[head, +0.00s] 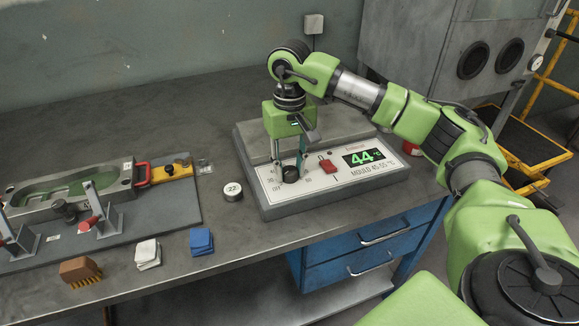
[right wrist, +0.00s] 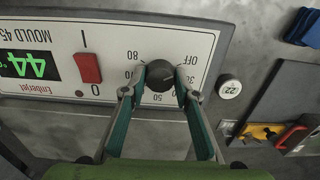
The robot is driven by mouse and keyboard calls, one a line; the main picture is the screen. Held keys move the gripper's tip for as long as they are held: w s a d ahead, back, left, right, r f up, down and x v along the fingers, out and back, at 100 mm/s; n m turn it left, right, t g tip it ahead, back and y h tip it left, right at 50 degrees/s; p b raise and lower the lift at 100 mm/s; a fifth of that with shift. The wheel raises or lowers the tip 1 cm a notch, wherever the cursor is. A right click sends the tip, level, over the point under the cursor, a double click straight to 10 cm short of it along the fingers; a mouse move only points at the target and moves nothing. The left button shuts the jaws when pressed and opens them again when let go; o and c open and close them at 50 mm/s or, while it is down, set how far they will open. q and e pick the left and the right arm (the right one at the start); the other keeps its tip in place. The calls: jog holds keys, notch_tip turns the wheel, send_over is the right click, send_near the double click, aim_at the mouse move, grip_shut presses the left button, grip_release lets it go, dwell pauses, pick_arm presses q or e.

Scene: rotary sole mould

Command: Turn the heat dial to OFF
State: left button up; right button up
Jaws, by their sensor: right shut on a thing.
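The black heat dial (head: 290,175) sits on the white front panel (head: 350,182) of the grey heater box. It also shows in the right wrist view (right wrist: 161,75), ringed by marks including OFF, 50 and 80. My right gripper (head: 289,164) reaches down from above and is shut on the dial, one fingertip on each side. In the right wrist view the gripper (right wrist: 161,82) has its teal-padded fingers on both sides of the knob. Where the dial's pointer stands I cannot tell. My left gripper is not in view.
A red rocker switch (head: 326,165) sits right of the dial, beside a green display (head: 364,157) reading 44. A round disc (head: 232,191) marked 22 lies left of the box. The mould fixture (head: 75,190), cloths (head: 201,241) and a brush (head: 80,271) are further left.

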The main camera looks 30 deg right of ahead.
aim_at(290, 170)
jog(key=o, duration=1.1)
notch_tip(290, 170, up, 12)
jog(key=shift+s, duration=0.1)
dwell(0.4)
